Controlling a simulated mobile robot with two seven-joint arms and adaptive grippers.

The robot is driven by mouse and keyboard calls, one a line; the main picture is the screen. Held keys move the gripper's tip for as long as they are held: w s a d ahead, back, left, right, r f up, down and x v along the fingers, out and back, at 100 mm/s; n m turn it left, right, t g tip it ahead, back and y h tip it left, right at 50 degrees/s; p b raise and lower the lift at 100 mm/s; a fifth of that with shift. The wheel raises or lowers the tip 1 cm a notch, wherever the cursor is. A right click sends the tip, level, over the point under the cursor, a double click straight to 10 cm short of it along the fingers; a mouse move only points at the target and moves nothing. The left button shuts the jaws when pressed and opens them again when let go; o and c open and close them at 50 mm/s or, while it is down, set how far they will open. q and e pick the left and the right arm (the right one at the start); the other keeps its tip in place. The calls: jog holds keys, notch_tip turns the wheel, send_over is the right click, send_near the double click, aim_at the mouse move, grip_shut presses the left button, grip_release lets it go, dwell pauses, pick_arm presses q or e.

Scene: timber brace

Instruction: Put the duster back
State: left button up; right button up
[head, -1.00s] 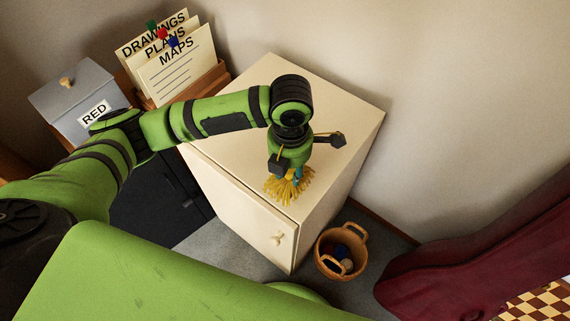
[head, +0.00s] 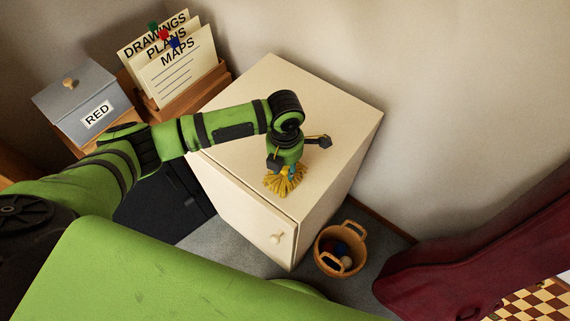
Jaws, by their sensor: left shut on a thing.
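The duster (head: 284,183) has a yellow fringed head, which shows at the front part of the cream cabinet's top. My left gripper (head: 287,168) is shut on the duster and is right above its head, over the cabinet (head: 325,97). The gripper and wrist hide most of the duster's handle. I cannot tell whether the fringe touches the cabinet top. My right gripper is not in view.
A wicker basket (head: 321,256) with balls stands on the floor right of the cabinet. A grey box labelled RED (head: 73,90) and a wooden file holder (head: 190,100) stand at the left. A dark red piece of furniture (head: 450,262) is at the right. The cabinet's back top is clear.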

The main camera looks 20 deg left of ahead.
pick_arm(q)
jog(key=o, duration=1.1)
jog(key=shift+f, duration=0.1)
notch_tip(320, 180, up, 12)
jog(key=b, duration=0.1)
jog(key=shift+r, duration=0.2)
